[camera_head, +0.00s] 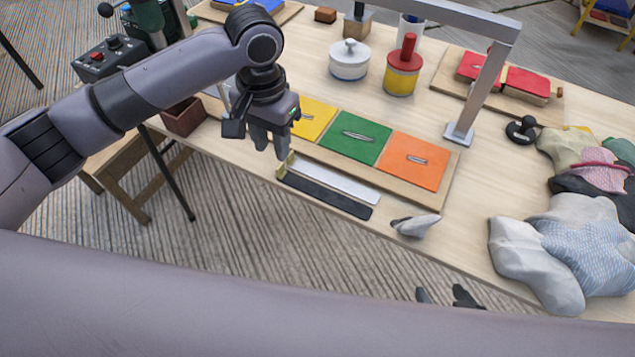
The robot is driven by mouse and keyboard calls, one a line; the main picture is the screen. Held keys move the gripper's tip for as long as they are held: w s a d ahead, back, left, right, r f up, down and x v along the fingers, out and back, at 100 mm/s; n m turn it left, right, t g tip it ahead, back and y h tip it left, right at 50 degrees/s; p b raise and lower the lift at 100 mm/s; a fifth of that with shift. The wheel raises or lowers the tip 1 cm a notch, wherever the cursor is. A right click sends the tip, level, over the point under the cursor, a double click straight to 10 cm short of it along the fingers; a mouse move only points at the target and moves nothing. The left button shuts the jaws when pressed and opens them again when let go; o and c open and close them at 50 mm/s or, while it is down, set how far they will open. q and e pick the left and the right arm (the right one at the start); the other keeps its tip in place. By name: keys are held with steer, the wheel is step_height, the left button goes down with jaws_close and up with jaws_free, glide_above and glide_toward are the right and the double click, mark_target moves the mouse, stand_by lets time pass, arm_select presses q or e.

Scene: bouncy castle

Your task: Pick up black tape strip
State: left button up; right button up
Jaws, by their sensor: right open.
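The black tape strip (326,197) lies flat along the front edge of the wooden table, just in front of a white strip (336,184). A small yellowish piece stands at the left ends of the strips. My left gripper (270,152) points down above the left end of the strips, near the yellow panel. I cannot tell the gap between its fingers. My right gripper (443,296) shows only its dark fingertips, apart and empty, beyond the table's front edge at the bottom. The rest of it is hidden behind my arm.
A board with yellow (311,118), green (356,137) and orange (414,159) panels lies behind the strips. A grey metal frame (480,90) rises behind it. A grey lump (415,226) sits right of the strips; cloth bundles (560,245) fill the right side.

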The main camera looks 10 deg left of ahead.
mark_target(278, 168)
arm_select(q)
steer(key=f, duration=0.3)
steer(key=f+b, duration=0.1)
steer(key=f, duration=0.2)
steer(key=shift+w+d+f, duration=0.1)
steer(key=shift+w+f, duration=0.1)
steer(key=shift+f, duration=0.1)
jaws_close()
